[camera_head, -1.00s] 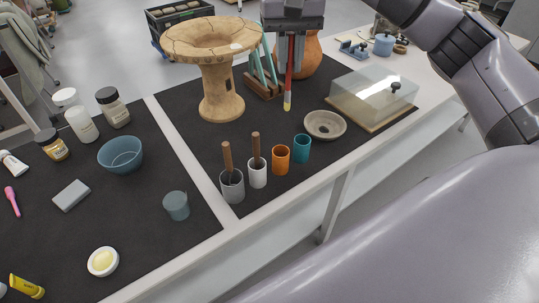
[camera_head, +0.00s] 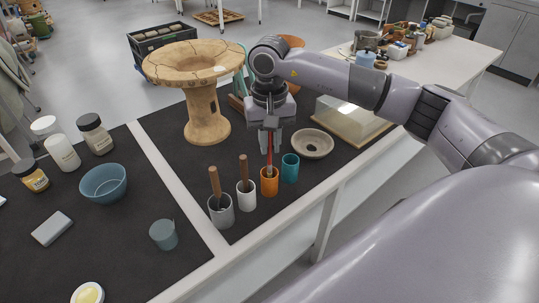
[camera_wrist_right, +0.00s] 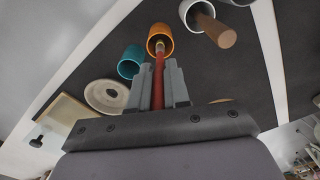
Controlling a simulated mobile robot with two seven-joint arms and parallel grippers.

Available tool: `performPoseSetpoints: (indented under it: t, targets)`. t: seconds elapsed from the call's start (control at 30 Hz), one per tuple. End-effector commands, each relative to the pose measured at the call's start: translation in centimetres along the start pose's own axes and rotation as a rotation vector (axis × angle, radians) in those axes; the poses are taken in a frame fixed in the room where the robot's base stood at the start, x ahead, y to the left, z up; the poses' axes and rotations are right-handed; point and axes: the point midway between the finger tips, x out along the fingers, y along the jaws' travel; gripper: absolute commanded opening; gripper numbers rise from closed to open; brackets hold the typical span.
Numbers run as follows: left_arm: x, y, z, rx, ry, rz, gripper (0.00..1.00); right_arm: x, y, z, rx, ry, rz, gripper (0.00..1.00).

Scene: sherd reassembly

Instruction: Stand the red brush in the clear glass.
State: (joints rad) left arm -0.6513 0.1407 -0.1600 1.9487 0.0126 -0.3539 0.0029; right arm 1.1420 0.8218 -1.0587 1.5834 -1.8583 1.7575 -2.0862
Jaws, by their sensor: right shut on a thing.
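The red brush (camera_head: 269,160) is upright in my right gripper (camera_head: 270,147), which is shut on it. It also shows in the wrist view (camera_wrist_right: 158,80), between the fingers of my right gripper (camera_wrist_right: 164,82). The brush's lower end is at the mouth of the orange cup (camera_head: 269,186); I cannot tell whether it is inside or just above. The orange cup shows in the wrist view too (camera_wrist_right: 159,34). The clear glass (camera_head: 163,236), a bluish see-through tumbler, stands empty on the dark mat at the left, well apart from the gripper. My left gripper is out of view.
Beside the orange cup stand a teal cup (camera_head: 289,168), a white cup (camera_head: 246,200) and a grey cup (camera_head: 221,216), the last two with brown handles. A stone-coloured ring dish (camera_head: 312,144) and a tall clay stand (camera_head: 204,112) are behind. The mat around the glass is clear.

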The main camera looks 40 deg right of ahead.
Motion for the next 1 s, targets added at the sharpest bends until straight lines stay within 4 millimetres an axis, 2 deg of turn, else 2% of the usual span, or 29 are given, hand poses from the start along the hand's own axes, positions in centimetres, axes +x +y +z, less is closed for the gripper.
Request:
performPoseSetpoints:
  t: [0.37,0.73,0.77,0.8,0.83,1.0]
  targets:
    - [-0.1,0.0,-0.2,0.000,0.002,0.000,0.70,4.3,0.0,0.1,0.000,-0.002,0.001,0.00]
    - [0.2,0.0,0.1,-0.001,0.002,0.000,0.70,4.9,0.0,0.0,-0.001,0.000,0.000,0.00]
    - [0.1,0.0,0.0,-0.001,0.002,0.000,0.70,4.8,0.0,0.0,0.000,0.000,0.000,0.23]
    - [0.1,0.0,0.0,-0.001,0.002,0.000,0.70,4.7,0.0,0.0,0.000,0.000,0.000,0.36]
    - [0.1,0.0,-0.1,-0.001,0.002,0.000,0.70,4.7,0.0,0.0,0.000,0.000,0.000,0.42]
    - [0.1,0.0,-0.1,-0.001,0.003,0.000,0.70,4.7,0.0,0.0,0.000,0.000,0.000,0.42]
